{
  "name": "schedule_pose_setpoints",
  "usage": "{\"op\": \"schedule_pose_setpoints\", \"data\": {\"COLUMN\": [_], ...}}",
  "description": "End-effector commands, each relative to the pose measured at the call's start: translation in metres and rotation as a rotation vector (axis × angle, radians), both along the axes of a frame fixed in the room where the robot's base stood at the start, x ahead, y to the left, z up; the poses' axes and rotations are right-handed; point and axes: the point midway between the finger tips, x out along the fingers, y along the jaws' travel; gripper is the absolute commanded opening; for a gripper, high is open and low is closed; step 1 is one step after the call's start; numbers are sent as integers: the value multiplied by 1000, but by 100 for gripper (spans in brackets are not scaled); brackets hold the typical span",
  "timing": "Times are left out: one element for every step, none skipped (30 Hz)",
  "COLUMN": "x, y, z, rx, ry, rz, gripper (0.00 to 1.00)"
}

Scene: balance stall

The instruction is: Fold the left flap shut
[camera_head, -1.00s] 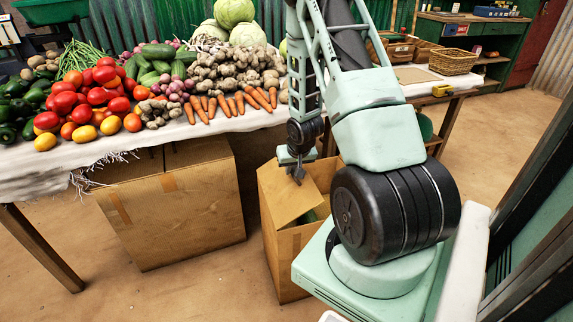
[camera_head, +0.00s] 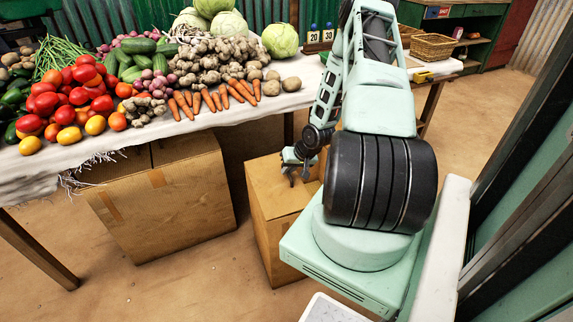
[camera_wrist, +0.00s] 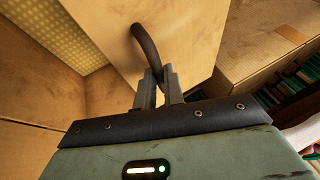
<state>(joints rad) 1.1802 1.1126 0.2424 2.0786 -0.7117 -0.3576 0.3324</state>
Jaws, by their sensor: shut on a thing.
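The cardboard box (camera_head: 268,240) stands on the floor in front of me, beside the table. Its flap (camera_head: 272,186) shows as a brown panel at the top left of the box and looks nearly level in the head view. In the wrist view the flap (camera_wrist: 190,35) is a plain panel with a dark curved handle (camera_wrist: 146,45). My gripper (camera_wrist: 160,88) is shut on this handle, and it also shows over the box in the head view (camera_head: 297,178). My arm hides the right part of the box top. I cannot tell whether the flap lies fully flat.
A larger closed box (camera_head: 165,205) stands to the left under the table. The table (camera_head: 240,120) carries vegetables and has a white cloth. In the wrist view green items (camera_wrist: 300,85) show beside a cardboard edge at right. Open floor lies in front of the boxes.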

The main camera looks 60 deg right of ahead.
Motion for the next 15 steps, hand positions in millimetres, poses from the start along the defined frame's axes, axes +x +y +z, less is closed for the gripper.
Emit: {"op": "schedule_pose_setpoints", "data": {"x": [-3,-3,-4,-4,-4,-5,-5,-5,-6,-6,-6,-6,-7,-7,-7], "y": [-2,-2,-3,-3,-4,-4,-5,-5,-5,-6,-6,-6,-6,-6,-6], "z": [-3,-5,-7,-8,-9,-10,-11,-12,-12,-13,-13,-14,-14,-15,-15], "rx": [1,1,1,1,1,0,0,-1,0,0,-1,-1,-2,-1,-2], "ry": [3,4,5,5,5,6,6,6,6,6,7,7,8,8,8], "rz": [-3,-3,-4,-4,-4,-3,-3,-4,-5,-5,-5,-5,-5,-6,-7], "gripper": [0,0,0,0,0,0,0,0,0,0,0,0,0,0,0]}}
